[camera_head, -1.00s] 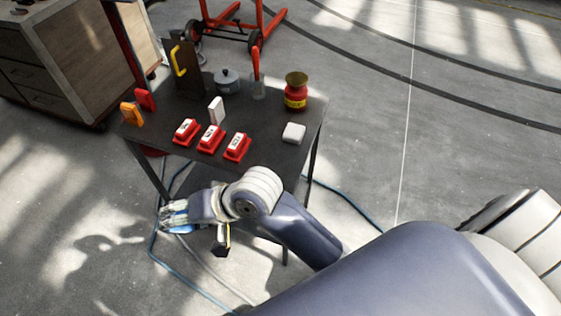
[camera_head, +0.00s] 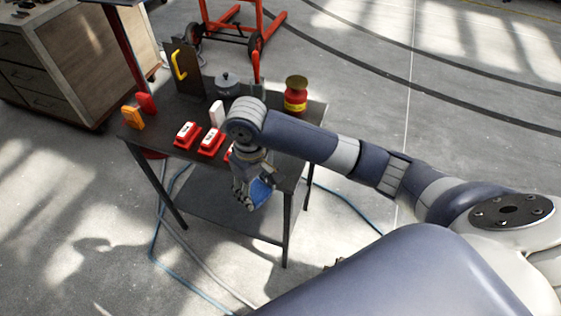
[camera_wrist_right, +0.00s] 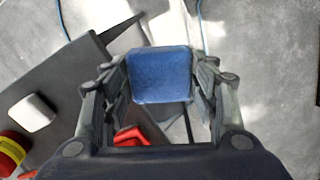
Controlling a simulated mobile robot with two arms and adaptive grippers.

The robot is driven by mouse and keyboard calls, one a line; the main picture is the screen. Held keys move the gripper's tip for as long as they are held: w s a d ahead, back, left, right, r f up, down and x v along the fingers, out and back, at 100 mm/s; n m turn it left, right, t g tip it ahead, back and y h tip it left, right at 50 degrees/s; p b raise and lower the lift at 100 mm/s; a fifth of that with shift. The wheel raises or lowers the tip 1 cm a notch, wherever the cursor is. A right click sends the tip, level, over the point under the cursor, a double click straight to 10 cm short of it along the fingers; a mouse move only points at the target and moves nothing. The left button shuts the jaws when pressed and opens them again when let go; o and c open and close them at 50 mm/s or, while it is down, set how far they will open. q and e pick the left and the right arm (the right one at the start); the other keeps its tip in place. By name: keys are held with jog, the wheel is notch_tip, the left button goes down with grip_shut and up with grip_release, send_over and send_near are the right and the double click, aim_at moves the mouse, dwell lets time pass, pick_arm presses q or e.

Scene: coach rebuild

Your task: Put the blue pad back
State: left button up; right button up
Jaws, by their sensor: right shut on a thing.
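The blue pad (camera_head: 261,191) is in my right gripper (camera_head: 252,197), at the front edge of the dark table (camera_head: 262,165) in the head view. In the right wrist view the blue pad (camera_wrist_right: 160,76) shows its flat square face between the two fingers of the right gripper (camera_wrist_right: 160,80), which is shut on it. Red holders with white blocks stand along the table: one at the left (camera_head: 187,131) and one in the middle (camera_head: 211,141). A third is mostly hidden behind my right wrist; part of a red holder (camera_wrist_right: 131,136) shows below the pad. My left gripper is not in view.
A white block (camera_wrist_right: 33,112) lies on the table in the wrist view. A red-and-yellow jar (camera_head: 296,97), a grey pot (camera_head: 228,84), an orange block (camera_head: 133,117) and a yellow-handled board (camera_head: 183,68) stand on the table. Cables lie on the floor.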

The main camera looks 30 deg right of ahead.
jog(key=p, duration=0.2)
send_over(281, 166)
jog(key=shift+a+f, duration=0.1)
jog(key=shift+f, duration=0.55)
notch_tip(281, 166, down, 3)
jog(key=shift+r+p, duration=0.2)
jog(key=shift+p, duration=0.1)
jog(key=shift+f, duration=0.5)
jog(key=o, duration=0.9)
jog(key=shift+o, duration=0.2)
notch_tip(281, 166, up, 12)
jog(key=b, duration=0.1)
jog(key=shift+b, duration=0.3)
